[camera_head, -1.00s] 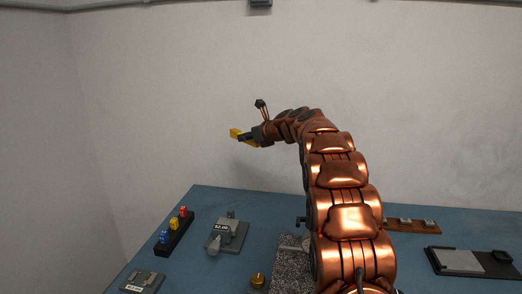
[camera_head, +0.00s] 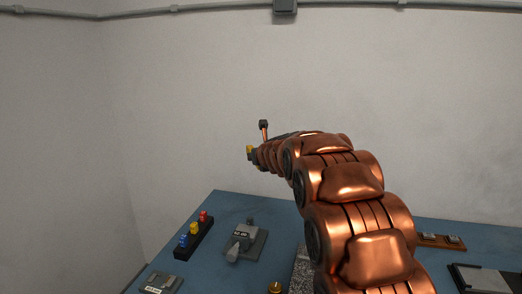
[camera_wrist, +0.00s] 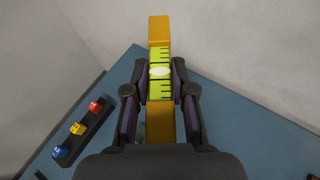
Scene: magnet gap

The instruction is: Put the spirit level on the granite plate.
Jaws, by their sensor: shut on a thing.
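The spirit level (camera_wrist: 159,32) is an orange-yellow bar with a bright green vial section in its middle. My gripper (camera_head: 255,158) is shut on it around the vial section, with a dark finger on each side in the wrist view. In the head view only a small yellow part of the level (camera_head: 249,150) shows past my gripper, up in front of the wall. The granite plate (camera_head: 301,271) is a speckled grey slab on the blue table, mostly hidden behind my arm. The level is held well above the table, apart from the plate.
On the blue table (camera_head: 220,205) are a black block with blue, yellow and red pieces (camera_head: 193,238), a grey device (camera_head: 244,240), a small labelled block (camera_head: 160,282) and a brass knob (camera_head: 275,287). A wooden strip (camera_head: 440,240) and a black-framed plate (camera_head: 488,278) lie right.

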